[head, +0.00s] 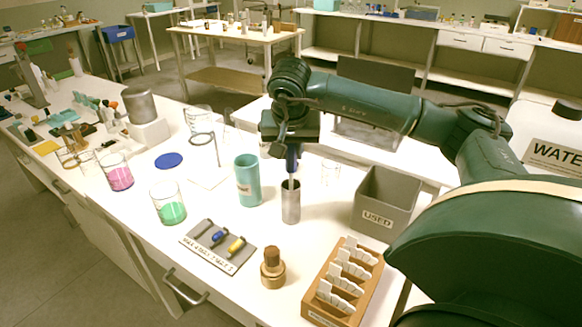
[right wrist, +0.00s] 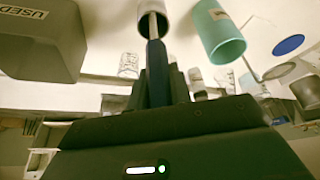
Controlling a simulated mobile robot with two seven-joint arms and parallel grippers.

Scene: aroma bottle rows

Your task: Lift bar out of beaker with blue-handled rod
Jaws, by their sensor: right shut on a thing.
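My right gripper (head: 291,148) is shut on the dark blue handle of a rod (head: 292,162). The rod points down, and its pale shaft reaches into the mouth of a grey metal tube (head: 291,207). The right wrist view shows the blue handle (right wrist: 157,72) between the fingers and the shaft inside the tube (right wrist: 168,18). A glass beaker with green liquid (head: 172,212) stands left of the tube. A beaker with pink liquid (head: 119,177) stands farther left. I cannot make out a bar in either beaker. My left gripper is not in view.
A teal cylinder (head: 247,182) stands just left of the tube, and a grey USED bin (head: 380,200) to its right. A ring stand (head: 208,180) is behind.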

